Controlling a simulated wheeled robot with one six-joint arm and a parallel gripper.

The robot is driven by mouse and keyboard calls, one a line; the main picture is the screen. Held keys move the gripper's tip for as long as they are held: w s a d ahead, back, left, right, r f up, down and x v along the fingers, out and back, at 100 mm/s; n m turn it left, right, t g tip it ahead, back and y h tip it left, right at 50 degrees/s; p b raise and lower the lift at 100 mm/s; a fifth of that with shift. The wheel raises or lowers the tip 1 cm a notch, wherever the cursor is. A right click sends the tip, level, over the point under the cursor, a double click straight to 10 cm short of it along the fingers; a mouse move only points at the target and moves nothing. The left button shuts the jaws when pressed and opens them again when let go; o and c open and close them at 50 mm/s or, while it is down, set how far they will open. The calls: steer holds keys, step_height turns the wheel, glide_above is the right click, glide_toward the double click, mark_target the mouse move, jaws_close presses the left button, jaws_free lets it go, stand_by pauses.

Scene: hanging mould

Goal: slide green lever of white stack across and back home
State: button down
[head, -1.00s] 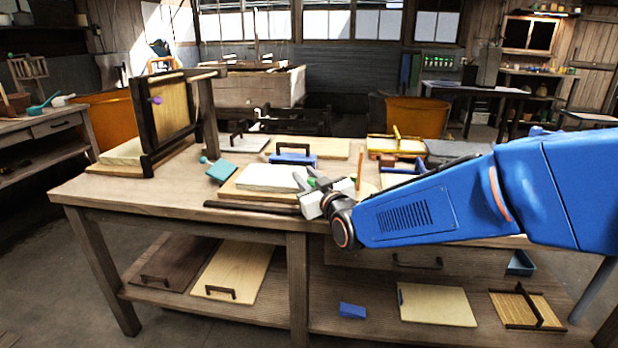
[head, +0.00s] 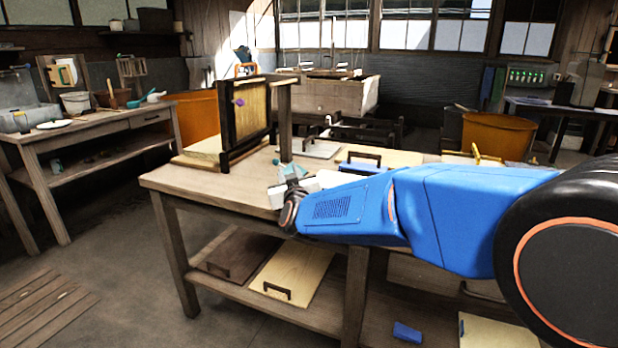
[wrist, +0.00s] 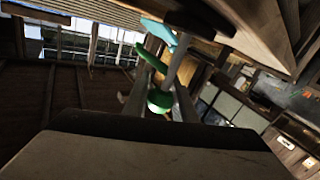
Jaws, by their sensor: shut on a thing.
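My gripper (head: 287,186) is at the near side of the bench, just in front of a teal block (head: 293,170). In the wrist view a green rounded piece, the green lever (wrist: 159,101), sits between my grey fingers, and my gripper is shut on it. A second green piece (wrist: 152,58) and the teal block (wrist: 158,31) show beyond it. The white stack is mostly hidden behind my blue arm in the head view. I cannot tell exactly where the lever stands along its travel.
The upright framed mould (head: 245,118) stands at the bench's left end. A blue handled block (head: 362,164) and a pale board (head: 402,158) lie behind my arm. Boards (head: 292,275) lie on the shelf below.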

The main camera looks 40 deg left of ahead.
steer(key=shift+s+a, duration=0.25)
steer(key=shift+a, duration=0.55)
steer(key=shift+r, duration=0.1)
steer(key=c, duration=1.5)
jaws_free()
steer(key=shift+a, duration=0.2)
steer(key=shift+o, duration=0.2)
steer(key=shift+s+d, duration=0.1)
steer(key=v, duration=1.7)
steer(key=shift+s+d, duration=0.1)
